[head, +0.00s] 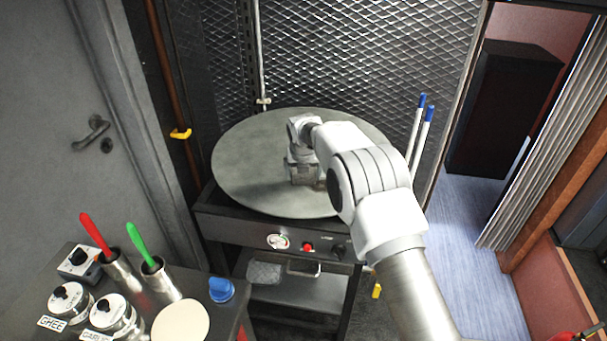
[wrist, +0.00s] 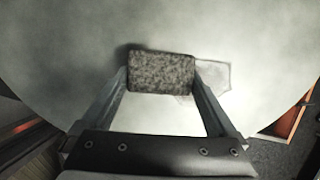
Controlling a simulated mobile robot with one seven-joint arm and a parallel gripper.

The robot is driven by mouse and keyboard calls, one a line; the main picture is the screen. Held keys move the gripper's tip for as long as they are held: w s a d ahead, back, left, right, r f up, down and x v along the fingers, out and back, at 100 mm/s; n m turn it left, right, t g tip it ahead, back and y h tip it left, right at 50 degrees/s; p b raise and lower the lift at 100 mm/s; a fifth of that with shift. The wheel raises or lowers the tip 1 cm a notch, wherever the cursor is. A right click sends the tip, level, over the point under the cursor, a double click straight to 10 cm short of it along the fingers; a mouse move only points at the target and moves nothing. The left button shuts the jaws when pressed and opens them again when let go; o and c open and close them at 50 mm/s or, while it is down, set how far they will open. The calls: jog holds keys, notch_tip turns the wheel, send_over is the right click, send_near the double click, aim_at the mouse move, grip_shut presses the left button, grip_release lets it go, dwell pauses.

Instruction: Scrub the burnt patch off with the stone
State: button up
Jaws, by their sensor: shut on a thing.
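My gripper (wrist: 160,80) is shut on the stone (wrist: 160,68), a speckled grey-brown block held crosswise between the two fingertips. The stone is over the round grey griddle plate (wrist: 70,40), with a dark shadow along its far and left edges; whether it touches the plate is hard to tell. A faint, irregular patch with a thin dark outline (wrist: 214,76) shows just right of the stone and partly behind the right finger; the stone may cover some of it. In the head view my gripper (head: 303,172) is low over the plate (head: 245,150), and the stone is hidden.
The griddle stand has a gauge (head: 278,242) and a red button (head: 308,247) on its front. A side counter at the lower left holds labelled jars (head: 112,315) and red- and green-handled tools in metal cups. Blue-capped white rods (head: 421,135) stand right of the plate.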

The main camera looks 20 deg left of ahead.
jog(key=shift+f, duration=0.3)
jog(key=shift+d, duration=0.1)
jog(key=shift+w+d+r, duration=0.1)
jog(key=shift+w+d, duration=0.15)
jog(key=shift+d, duration=0.65)
jog(key=shift+w+d+r, duration=0.1)
jog(key=shift+w+d, duration=0.1)
jog(key=shift+d, duration=0.7)
